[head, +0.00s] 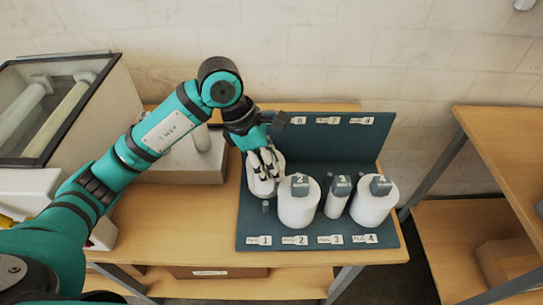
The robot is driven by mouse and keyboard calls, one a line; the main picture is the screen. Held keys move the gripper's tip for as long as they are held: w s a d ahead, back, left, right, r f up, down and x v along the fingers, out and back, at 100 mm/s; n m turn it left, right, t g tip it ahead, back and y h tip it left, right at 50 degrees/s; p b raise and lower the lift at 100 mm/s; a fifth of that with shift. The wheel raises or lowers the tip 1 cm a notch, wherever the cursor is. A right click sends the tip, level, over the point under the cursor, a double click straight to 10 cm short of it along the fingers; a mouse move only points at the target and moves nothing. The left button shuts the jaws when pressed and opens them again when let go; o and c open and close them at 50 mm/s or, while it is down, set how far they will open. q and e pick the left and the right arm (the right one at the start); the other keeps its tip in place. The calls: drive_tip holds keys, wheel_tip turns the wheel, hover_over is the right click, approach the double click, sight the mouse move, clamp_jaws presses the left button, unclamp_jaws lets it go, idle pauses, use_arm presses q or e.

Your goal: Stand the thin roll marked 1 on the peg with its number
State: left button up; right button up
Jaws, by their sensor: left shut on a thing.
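My left gripper (264,168) reaches down from above, over the left side of the dark blue peg board (320,150). It is shut on a white roll (262,187); the fingers cover most of the roll and its number cannot be read. Just in front of this roll, a short dark peg (265,206) stands in line with the label 1 (265,241). The peg looks bare at its top. Whether the held roll touches the board cannot be told. My right gripper is not in view.
A thick roll 2 (297,207), a thin roll 3 (338,200) and a thick roll 4 (374,204) stand close to the right. Another white roll (202,138) stands on a grey box (190,165). A glass-topped machine (105,105) is at left.

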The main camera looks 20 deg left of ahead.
sight(272, 188)
use_arm(q)
wheel_tip(272, 188, down, 4)
drive_tip(key=shift+w+r+b, duration=0.1)
drive_tip(key=shift+w+b, duration=0.05)
drive_tip(key=shift+b, duration=0.7)
drive_tip(key=shift+f, duration=0.45)
wheel_tip(272, 188, down, 4)
drive_tip(key=b, duration=0.3)
drive_tip(key=shift+r, duration=0.2)
drive_tip(key=shift+f+b, duration=0.25)
drive_tip(key=shift+b, duration=0.1)
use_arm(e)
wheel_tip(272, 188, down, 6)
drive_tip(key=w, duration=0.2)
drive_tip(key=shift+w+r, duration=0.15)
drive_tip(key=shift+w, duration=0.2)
use_arm(q)
drive_tip(key=shift+b, duration=0.3)
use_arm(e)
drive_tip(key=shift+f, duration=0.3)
use_arm(q)
drive_tip(key=shift+f, duration=0.2)
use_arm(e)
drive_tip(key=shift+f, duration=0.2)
